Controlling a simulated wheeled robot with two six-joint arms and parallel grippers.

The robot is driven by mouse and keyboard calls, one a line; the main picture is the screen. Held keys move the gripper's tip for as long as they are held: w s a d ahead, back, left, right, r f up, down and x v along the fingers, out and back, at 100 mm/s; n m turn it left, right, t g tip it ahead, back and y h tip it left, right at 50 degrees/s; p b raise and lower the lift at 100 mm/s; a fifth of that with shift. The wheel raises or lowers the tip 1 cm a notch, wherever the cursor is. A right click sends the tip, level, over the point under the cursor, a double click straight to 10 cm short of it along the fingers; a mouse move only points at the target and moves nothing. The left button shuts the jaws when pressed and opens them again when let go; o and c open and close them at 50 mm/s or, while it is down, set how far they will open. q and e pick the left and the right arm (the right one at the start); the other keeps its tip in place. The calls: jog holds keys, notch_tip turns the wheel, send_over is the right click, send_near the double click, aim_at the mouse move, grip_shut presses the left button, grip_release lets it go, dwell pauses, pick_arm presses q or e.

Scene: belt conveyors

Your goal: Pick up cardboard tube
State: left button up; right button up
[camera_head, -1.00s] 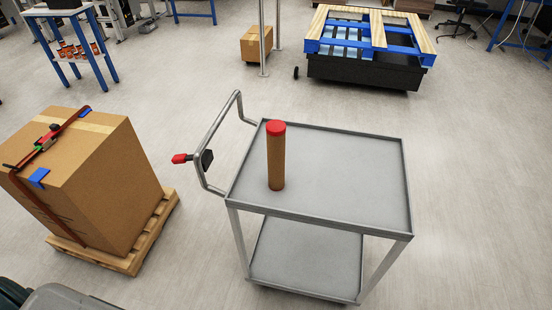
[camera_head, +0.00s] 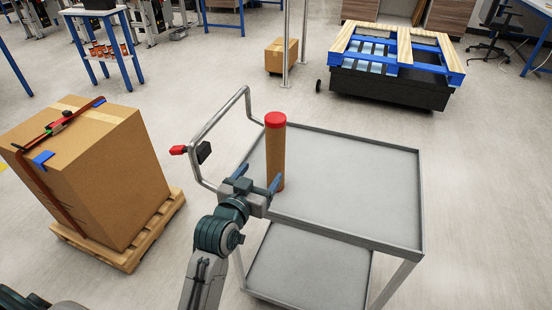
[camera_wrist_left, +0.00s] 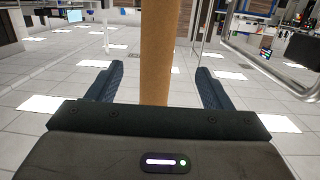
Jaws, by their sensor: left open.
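The cardboard tube (camera_head: 276,150) is brown with a red cap and stands upright on the top shelf of a grey cart (camera_head: 350,185), near its left edge. My left gripper (camera_head: 258,182) is open beside the tube, at the cart's near left edge. In the left wrist view the tube (camera_wrist_left: 159,55) rises upright ahead, lined up with the gap between the two open fingers (camera_wrist_left: 157,85). Its lower end is hidden behind the gripper body. I cannot tell whether it is between the fingertips or just beyond them. My right gripper is not in view.
The cart's bent metal handle (camera_head: 193,165) with a red grip stands close to the left of my gripper. A large strapped box (camera_head: 95,180) sits on a wooden pallet at the left. The rest of the cart's top is clear.

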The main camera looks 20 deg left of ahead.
aim_at(270, 150)
pick_arm(q)
jog(key=w+r, duration=0.1)
jog(key=w+r+t, duration=0.1)
jog(key=r, duration=0.1)
jog(key=shift+d, duration=0.1)
jog(key=w+p, duration=0.1)
jog(key=w, duration=0.2)
jog(key=shift+w+d, duration=0.15)
jog(key=shift+w, duration=0.75)
jog(key=w, duration=0.1)
jog(key=w+p, duration=0.1)
jog(key=w, duration=0.2)
jog(key=shift+w+d+f, duration=0.2)
jog(key=shift+w+d, duration=0.15)
jog(key=shift+w, duration=0.05)
jog(key=shift+s, duration=0.1)
jog(key=c, duration=1.1)
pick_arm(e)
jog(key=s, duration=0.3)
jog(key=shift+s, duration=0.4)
